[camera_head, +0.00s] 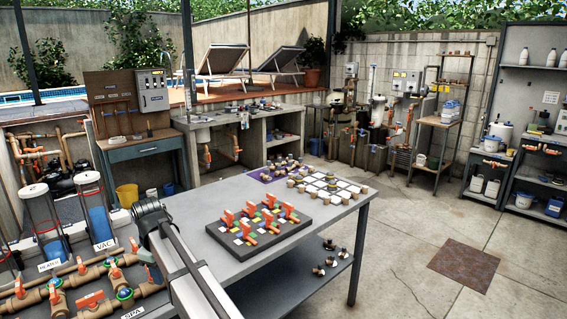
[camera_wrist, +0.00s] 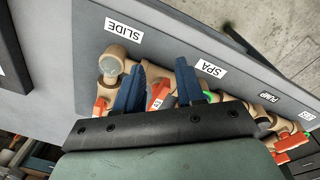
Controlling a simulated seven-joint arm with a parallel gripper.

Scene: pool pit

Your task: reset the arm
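My gripper (camera_wrist: 160,82) shows in the wrist view with its two blue fingers apart. It is open, and I see nothing clamped between the fingers. The fingers are over a tan pipe manifold (camera_wrist: 109,64) on a grey panel (camera_wrist: 91,25). An orange valve handle (camera_wrist: 158,92) shows in the gap between the fingers; I cannot tell whether a finger touches it. In the head view my arm crosses the lower left, close to the manifold (camera_head: 88,282) with its orange handles. I cannot make out the gripper's fingers there.
Another orange handle (camera_wrist: 101,108) is left of the fingers, and more (camera_wrist: 290,142) are at right. A grey table (camera_head: 222,189) bears a dark board (camera_head: 249,247) with orange valve pieces. Clear cylinders (camera_head: 43,217) stand behind the manifold. Open floor (camera_head: 400,230) lies at right.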

